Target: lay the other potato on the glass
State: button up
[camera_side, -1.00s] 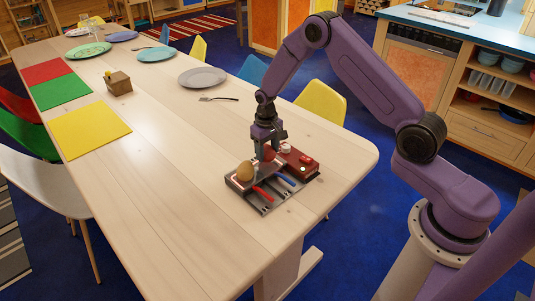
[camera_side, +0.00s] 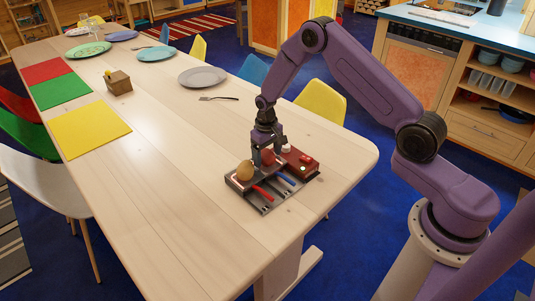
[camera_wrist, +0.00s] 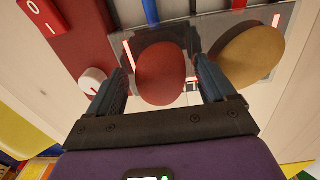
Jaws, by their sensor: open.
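A reddish potato (camera_side: 268,157) lies on the device's grey flat part, between the fingers of my gripper (camera_side: 268,161). In the wrist view the reddish potato (camera_wrist: 160,76) sits between the two fingers of my gripper (camera_wrist: 162,67). My gripper is open, with a finger on each side of it. A tan potato (camera_side: 245,170) lies to its left, outside the gripper; in the wrist view this tan potato (camera_wrist: 250,54) is right of the right finger. The glass (camera_wrist: 207,42) appears as a pale panel beneath them, with glowing strips; its edges are partly hidden.
The device's red box (camera_side: 301,164) carries a white knob (camera_wrist: 92,82) and a red switch (camera_wrist: 42,16). Red and blue leads lie on the device's near side. A fork (camera_side: 218,98) and grey plate (camera_side: 203,77) lie farther back. The wooden table (camera_side: 170,190) is clear to the left.

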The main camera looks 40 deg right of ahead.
aim_at(267, 154)
notch_tip(267, 154, up, 12)
jog(key=s+a+r+n, duration=0.3)
jog(key=s+a+r, duration=0.2)
jog(key=s+a, duration=0.15)
jog(key=s+a+r+n, duration=0.2)
jog(key=s+a, duration=0.1)
jog(key=s, duration=0.3)
jog(key=s+a+r+n, duration=0.2)
jog(key=s+r, duration=0.1)
jog(key=s, duration=0.2)
jog(key=s+d+r+n, duration=0.1)
jog(key=s+n, duration=0.2)
jog(key=s, duration=0.7)
jog(key=s+d+r+n, duration=0.1)
jog(key=s+d+n, duration=0.1)
jog(key=s, duration=0.8)
jog(key=shift+s+d+n+y, duration=0.3)
jog(key=shift+n+y, duration=0.1)
jog(key=shift+n, duration=0.2)
